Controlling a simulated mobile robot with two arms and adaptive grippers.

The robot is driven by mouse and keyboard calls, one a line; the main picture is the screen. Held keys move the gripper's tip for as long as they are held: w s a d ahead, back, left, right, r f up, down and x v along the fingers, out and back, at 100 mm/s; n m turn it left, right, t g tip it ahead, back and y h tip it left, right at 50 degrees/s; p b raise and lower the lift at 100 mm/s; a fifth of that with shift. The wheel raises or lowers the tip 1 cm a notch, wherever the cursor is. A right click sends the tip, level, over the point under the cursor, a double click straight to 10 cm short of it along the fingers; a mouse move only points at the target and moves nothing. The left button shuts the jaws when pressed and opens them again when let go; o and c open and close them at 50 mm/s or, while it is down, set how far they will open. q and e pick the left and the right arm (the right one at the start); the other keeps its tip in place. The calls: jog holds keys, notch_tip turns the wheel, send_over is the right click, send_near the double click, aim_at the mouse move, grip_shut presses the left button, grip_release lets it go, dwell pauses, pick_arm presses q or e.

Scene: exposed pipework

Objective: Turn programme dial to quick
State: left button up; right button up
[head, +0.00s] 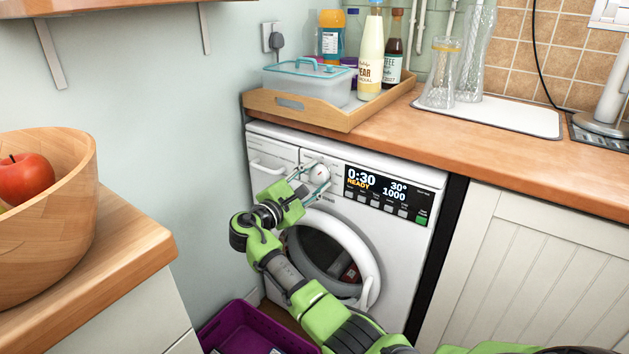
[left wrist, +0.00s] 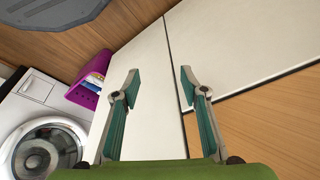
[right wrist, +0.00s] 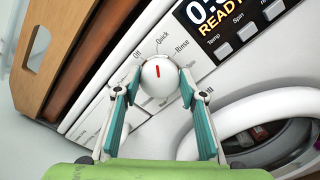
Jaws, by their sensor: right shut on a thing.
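The programme dial (head: 319,174) is a white round knob on the washing machine (head: 262,162). In the right wrist view the dial (right wrist: 159,73) carries a short red mark, pointing nearly straight up, close to the Quick label (right wrist: 162,39). The Off label (right wrist: 137,55) is left of that, Rinse (right wrist: 181,47) right. The display (head: 378,190) reads 0:30, READY, 30° and 1000. My right gripper (head: 314,182) is shut on the dial, one finger on each side. My left gripper (left wrist: 160,82) is open and empty, facing white cabinet panels.
A wooden tray (head: 293,111) with bottles and a lidded box stands on the worktop above the machine. A purple basket (head: 212,331) is on the floor at the left. A wooden bowl (head: 75,215) with an apple stands on the near left counter. The machine's round door (head: 366,252) is below the dial.

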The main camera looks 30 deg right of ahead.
dwell(0.3)
jog(key=o, duration=1.1)
jog(key=v, duration=1.2)
